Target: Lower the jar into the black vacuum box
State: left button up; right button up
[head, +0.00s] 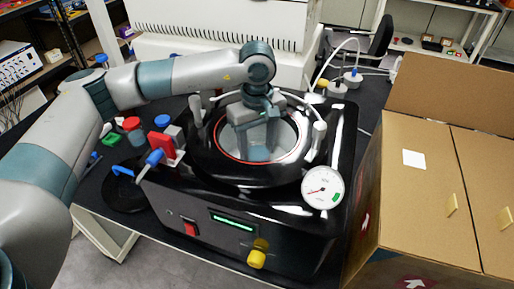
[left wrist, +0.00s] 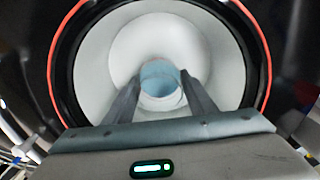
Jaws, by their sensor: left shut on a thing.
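The black vacuum box (head: 180,205) stands on the bench with its round, red-rimmed top opening uncovered. My left gripper (head: 257,150) reaches down from above into that opening. It is shut on the jar (head: 257,154), a small translucent blue-grey vessel, inside the pale chamber. In the left wrist view the jar (left wrist: 161,84) sits between the two fingers (left wrist: 160,92), inside the red ring (left wrist: 265,62). I cannot tell whether the jar touches the chamber floor. My right gripper is not in view.
A pressure gauge (head: 322,188) and a yellow knob (head: 257,259) stick out at the box's front. A large cardboard box (head: 420,215) stands close on the right. Several small jars with coloured caps (head: 132,124) stand left of the vacuum box, near a red-and-blue valve (head: 162,147).

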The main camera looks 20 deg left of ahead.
aim_at(257, 136)
pick_arm(q)
jog(key=shift+f+b, duration=0.15)
jog(key=shift+b, duration=0.3)
dwell(0.8)
jog(key=o, duration=1.8)
jog(key=shift+r+p, duration=0.85)
jog(key=shift+r, duration=2.45)
jog(key=shift+r+p, duration=1.3)
jog(key=shift+r, duration=3.4)
jog(key=shift+f, duration=0.1)
